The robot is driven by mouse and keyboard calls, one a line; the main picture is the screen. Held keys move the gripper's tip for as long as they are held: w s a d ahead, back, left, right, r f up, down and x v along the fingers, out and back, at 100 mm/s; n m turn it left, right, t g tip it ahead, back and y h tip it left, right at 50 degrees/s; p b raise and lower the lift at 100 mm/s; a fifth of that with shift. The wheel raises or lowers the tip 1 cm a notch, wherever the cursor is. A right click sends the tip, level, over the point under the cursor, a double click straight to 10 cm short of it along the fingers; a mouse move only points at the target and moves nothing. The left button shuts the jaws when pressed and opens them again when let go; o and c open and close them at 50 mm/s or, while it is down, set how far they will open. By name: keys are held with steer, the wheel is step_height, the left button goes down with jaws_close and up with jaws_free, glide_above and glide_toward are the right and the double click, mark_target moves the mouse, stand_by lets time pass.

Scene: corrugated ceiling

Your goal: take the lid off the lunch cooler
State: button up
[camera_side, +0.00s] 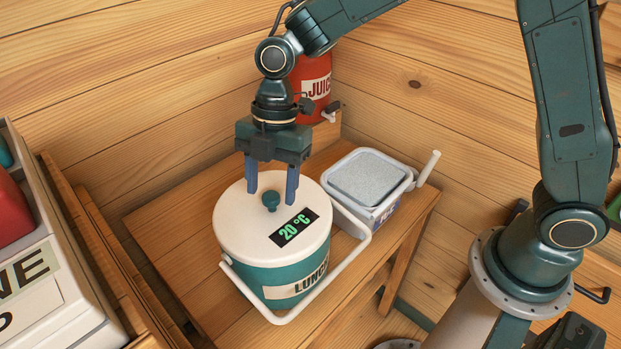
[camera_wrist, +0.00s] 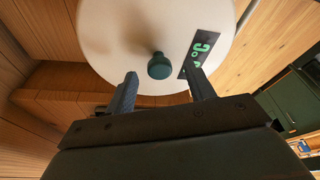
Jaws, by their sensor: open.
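The lunch cooler (camera_side: 262,276) is a round teal tub marked "LUNCH" on a wooden table. Its white lid (camera_side: 240,223) sits on top, with a teal knob (camera_side: 271,201) and a black display (camera_side: 293,229) reading 20 °C. The cooler's white handle (camera_side: 296,311) hangs down around the front. My gripper (camera_side: 272,199) is open above the lid, pointing down, with its fingers on either side of the knob in the side view. In the wrist view the knob (camera_wrist: 160,66) shows beyond and between the fingertips (camera_wrist: 163,82). I cannot tell whether the fingers touch the lid.
A white box with a grey speckled top (camera_side: 369,177) stands close to the right of the cooler. A red juice dispenser (camera_side: 313,86) is behind my gripper. The wooden table (camera_side: 168,226) is clear left of the cooler. A white case (camera_side: 60,270) stands at far left.

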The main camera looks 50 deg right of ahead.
mark_target(271, 195)
steer(key=shift+a+f, duration=0.1)
steer(key=shift+f, duration=0.45)
steer(key=shift+c, duration=0.2)
jaws_close()
steer(key=shift+r, duration=0.15)
step_height(271, 195, up, 20)
steer(key=shift+f, duration=0.25)
stand_by(0.6)
steer(key=shift+r, duration=0.1)
stand_by(0.6)
